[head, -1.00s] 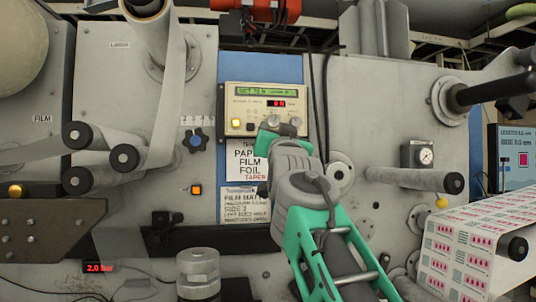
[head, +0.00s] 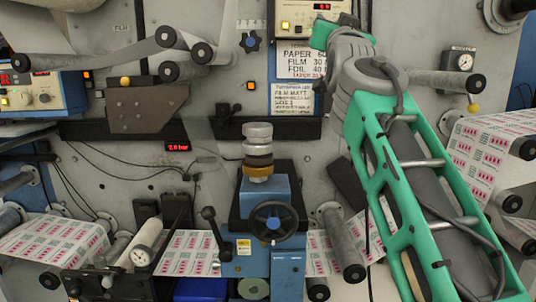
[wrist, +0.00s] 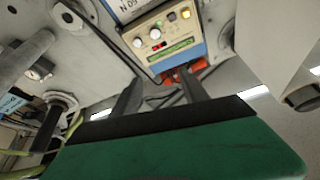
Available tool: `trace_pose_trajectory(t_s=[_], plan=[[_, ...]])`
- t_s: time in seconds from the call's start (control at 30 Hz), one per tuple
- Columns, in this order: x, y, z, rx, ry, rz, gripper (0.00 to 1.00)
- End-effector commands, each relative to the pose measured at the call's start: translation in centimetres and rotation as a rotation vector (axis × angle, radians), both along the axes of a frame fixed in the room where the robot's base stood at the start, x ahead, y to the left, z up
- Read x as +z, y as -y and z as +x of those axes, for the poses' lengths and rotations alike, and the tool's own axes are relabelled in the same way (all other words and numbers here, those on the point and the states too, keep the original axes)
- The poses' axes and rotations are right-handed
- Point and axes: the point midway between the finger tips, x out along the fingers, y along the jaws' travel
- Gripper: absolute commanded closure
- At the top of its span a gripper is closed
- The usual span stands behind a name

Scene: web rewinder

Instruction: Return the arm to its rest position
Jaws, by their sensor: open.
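My arm, with grey joints and green link covers, rises through the right half of the head view. Its green end part (head: 322,35) is near the top edge, in front of the wall of the machine. In the wrist view my gripper (wrist: 158,80) shows two dark fingers standing apart, with nothing between them. Beyond the fingers is a beige control box with a green display, knobs and a yellow button (wrist: 165,35). The box also shows, cut off, at the top of the head view (head: 298,22). The fingers are hard to make out in the head view.
A blue stand with a black handwheel (head: 273,225) is low in the middle. Rollers with printed web (head: 490,150) lie right of my arm. A gauge (head: 463,62) and a roller (head: 445,82) project at upper right. A dark bracket (head: 148,108) is left.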

Motion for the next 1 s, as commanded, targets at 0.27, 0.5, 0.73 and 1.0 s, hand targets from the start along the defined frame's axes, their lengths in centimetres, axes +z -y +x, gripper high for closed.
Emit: trace_pose_trajectory(t_s=[0.27,0.5,0.73,1.0], plan=[[-5.2,0.6,0.5,-0.003,-0.142,-0.026,0.48],[-12.4,0.6,0.1,0.011,-0.326,-0.055,0.48],[-23.6,0.6,-2.3,0.034,-0.595,-0.096,0.48],[-43.5,0.9,-12.0,0.092,-1.071,-0.157,0.48]])
